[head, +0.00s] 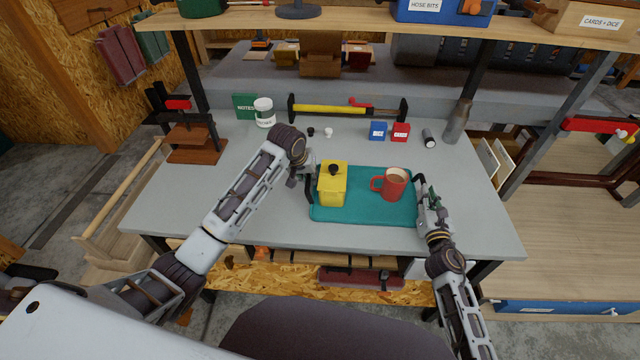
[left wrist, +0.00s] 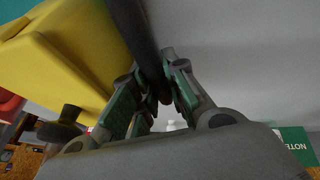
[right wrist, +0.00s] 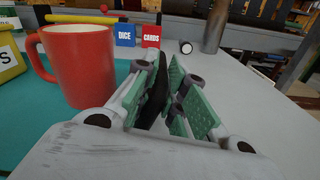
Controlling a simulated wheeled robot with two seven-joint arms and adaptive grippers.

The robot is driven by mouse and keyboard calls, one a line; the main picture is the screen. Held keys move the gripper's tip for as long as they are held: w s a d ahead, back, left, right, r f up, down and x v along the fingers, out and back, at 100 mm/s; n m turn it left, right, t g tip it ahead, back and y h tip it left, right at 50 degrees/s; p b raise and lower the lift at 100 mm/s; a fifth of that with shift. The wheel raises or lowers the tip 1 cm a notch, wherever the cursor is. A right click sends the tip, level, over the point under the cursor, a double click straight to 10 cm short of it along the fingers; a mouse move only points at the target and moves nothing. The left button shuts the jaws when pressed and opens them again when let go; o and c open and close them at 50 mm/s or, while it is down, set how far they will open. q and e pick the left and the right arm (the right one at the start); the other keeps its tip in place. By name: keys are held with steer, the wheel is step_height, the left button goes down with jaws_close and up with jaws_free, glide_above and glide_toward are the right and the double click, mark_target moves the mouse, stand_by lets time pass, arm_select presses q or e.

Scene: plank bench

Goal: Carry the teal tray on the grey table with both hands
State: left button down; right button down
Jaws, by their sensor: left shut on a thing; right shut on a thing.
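The teal tray (head: 362,212) lies on the grey table (head: 260,215), near its front edge; I cannot tell whether it is slightly raised. It bears a yellow box (head: 331,188) with a dark knob and a red mug (head: 396,188) with a light brown drink. My left gripper (head: 304,176) is shut on the tray's dark left handle, which shows between its fingers in the left wrist view (left wrist: 140,40). My right gripper (head: 424,192) is shut on the dark right handle, also seen in the right wrist view (right wrist: 158,95).
Blue (head: 378,131) and red (head: 400,132) small boxes stand behind the tray, with a small dark cylinder (head: 428,138) to their right. A white jar (head: 264,112), a green notes box (head: 243,106) and a clamp stand (head: 193,140) are at the back left.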

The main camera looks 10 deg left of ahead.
arm_select(q)
steer(key=c, duration=1.7)
jaws_free()
steer(key=shift+f, duration=0.1)
steer(key=shift+c, duration=0.2)
arm_select(e)
steer(key=c, duration=1.8)
jaws_free()
arm_select(q)
steer(key=o, duration=0.3)
arm_select(e)
steer(key=o, duration=0.3)
arm_select(q)
steer(key=v, duration=0.8)
arm_select(e)
steer(key=shift+s, duration=0.15)
steer(key=shift+s+d, duration=0.3)
steer(key=shift+s, duration=1.65)
steer(key=shift+s+d, duration=0.35)
steer(key=shift+s, duration=1.6)
steer(key=shift+s+d, duration=0.3)
steer(key=shift+s, duration=1.65)
arm_select(q)
steer(key=shift+s+f, duration=0.1)
steer(key=shift+s, duration=0.05)
arm_select(e)
steer(key=shift+f, duration=0.1)
